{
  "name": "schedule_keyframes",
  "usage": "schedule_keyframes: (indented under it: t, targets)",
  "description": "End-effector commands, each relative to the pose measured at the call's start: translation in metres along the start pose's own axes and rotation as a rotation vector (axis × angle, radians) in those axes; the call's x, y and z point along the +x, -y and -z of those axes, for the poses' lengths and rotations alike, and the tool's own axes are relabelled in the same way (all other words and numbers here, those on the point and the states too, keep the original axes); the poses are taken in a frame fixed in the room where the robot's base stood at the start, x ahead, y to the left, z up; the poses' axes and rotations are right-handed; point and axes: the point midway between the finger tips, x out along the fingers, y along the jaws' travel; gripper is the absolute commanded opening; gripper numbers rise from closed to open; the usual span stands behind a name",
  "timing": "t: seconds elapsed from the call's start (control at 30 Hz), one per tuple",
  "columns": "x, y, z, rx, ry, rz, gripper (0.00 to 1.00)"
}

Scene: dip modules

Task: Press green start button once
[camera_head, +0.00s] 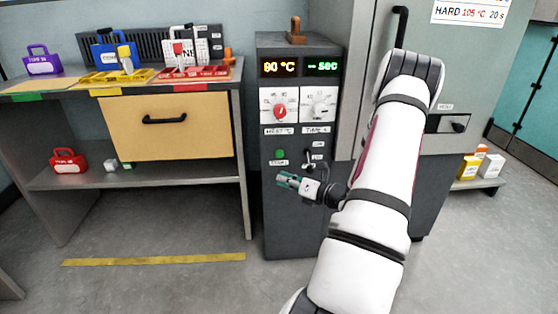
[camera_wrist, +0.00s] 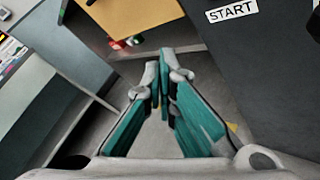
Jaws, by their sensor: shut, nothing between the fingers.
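The green start button (camera_head: 280,154) is on the front of the dark grey control cabinet (camera_head: 277,220), just above a small white label. My gripper (camera_head: 284,180) is shut and empty, in front of the cabinet and a little below the button in the head view. Its fingers point to the left. In the wrist view my gripper (camera_wrist: 163,75) has its teal fingers together at the tips. The START label (camera_wrist: 231,10) shows there at the upper right, on the dark cabinet face. The button itself is not in the wrist view.
A red knob (camera_head: 281,111), a white knob (camera_head: 320,109) and a small switch (camera_head: 308,158) are on the same cabinet. Displays above read 80 °C and "-- sec". A bench (camera_head: 245,200) with a drawer stands at the left. The floor between them is clear.

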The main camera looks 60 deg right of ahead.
Motion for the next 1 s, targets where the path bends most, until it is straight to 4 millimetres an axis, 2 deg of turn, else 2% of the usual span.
schedule_keyframes:
  t: [0.47, 1.0]
  targets:
    - [0.006, 0.004, -0.004, -0.003, -0.001, -0.001, 0.00]
    - [0.051, 0.036, -0.037, -0.003, -0.001, -0.002, 0.00]
